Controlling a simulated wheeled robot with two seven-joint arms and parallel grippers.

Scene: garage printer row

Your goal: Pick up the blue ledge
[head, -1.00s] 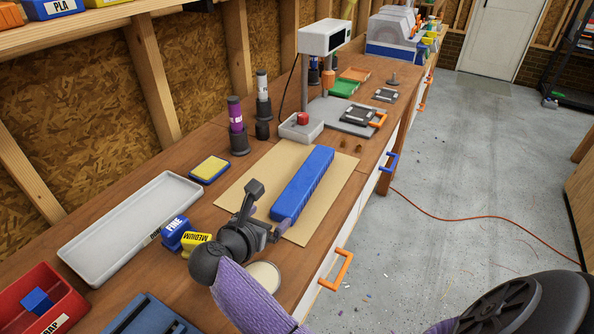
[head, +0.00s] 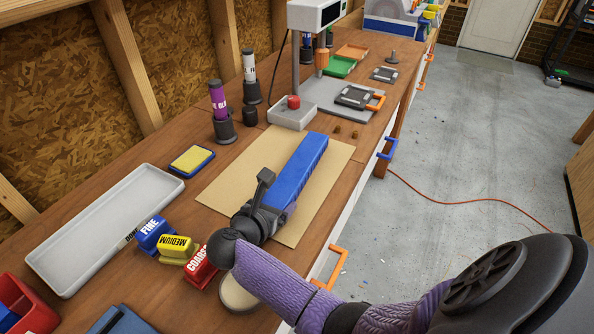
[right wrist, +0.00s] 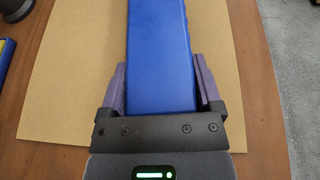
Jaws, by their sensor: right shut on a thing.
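The blue ledge (head: 302,169) is a long blue bar lying lengthwise on a tan cardboard sheet (head: 231,184) on the workbench. My right gripper (head: 285,212) is at the near end of the ledge. In the right wrist view the ledge (right wrist: 158,55) runs between the two purple fingers of the right gripper (right wrist: 160,90), which are shut on its sides. I cannot tell any gap between ledge and sheet. The gripper hides the ledge's near end in the head view. My left gripper is not in view.
Blue FINE (head: 154,234), yellow MEDIUM (head: 178,248) and red COARSE (head: 198,268) blocks stand left of my right arm. A long grey tray (head: 65,262) lies further left. A grey stand with a red knob (head: 293,102) is beyond the sheet.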

